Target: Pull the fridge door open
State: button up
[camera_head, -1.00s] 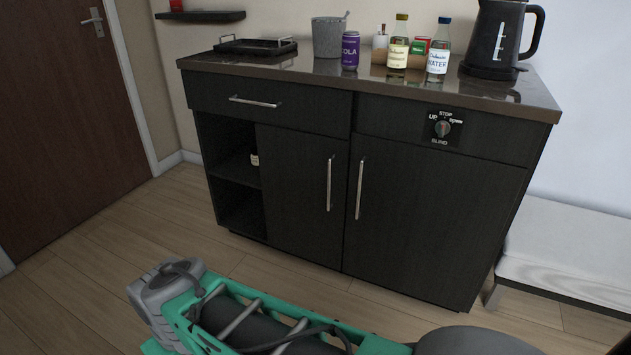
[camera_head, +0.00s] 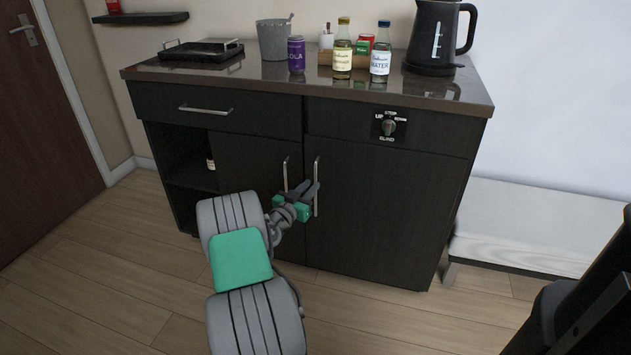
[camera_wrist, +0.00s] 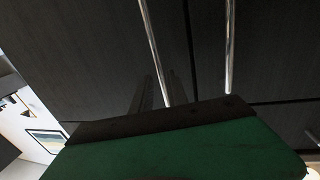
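The right cabinet door (camera_head: 380,215) is dark, closed, with a vertical metal handle (camera_head: 316,186) near its left edge. It seems to be the fridge door; no label shows. My gripper (camera_head: 307,187) is in front of the door seam at handle height, close to this handle. Its dark fingers (camera_wrist: 162,88) look parted in the wrist view, with one bar handle (camera_wrist: 153,45) running down between them. I cannot tell whether they touch it. The neighbouring left door (camera_head: 250,165) is also closed; its handle (camera_head: 286,174) is just left of my gripper.
The counter (camera_head: 220,72) holds a tray (camera_head: 200,50), cola can (camera_head: 296,55), bottles (camera_head: 342,50) and a kettle (camera_head: 436,38). A blind switch (camera_head: 388,126) is above the right door. A low white bench (camera_head: 520,225) stands right. Floor before the right door is mostly clear.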

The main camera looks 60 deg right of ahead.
aim_at(315, 181)
jog(key=d, duration=0.4)
jog(key=shift+d, duration=0.25)
jog(key=shift+c, duration=0.4)
grip_shut()
dwell(0.7)
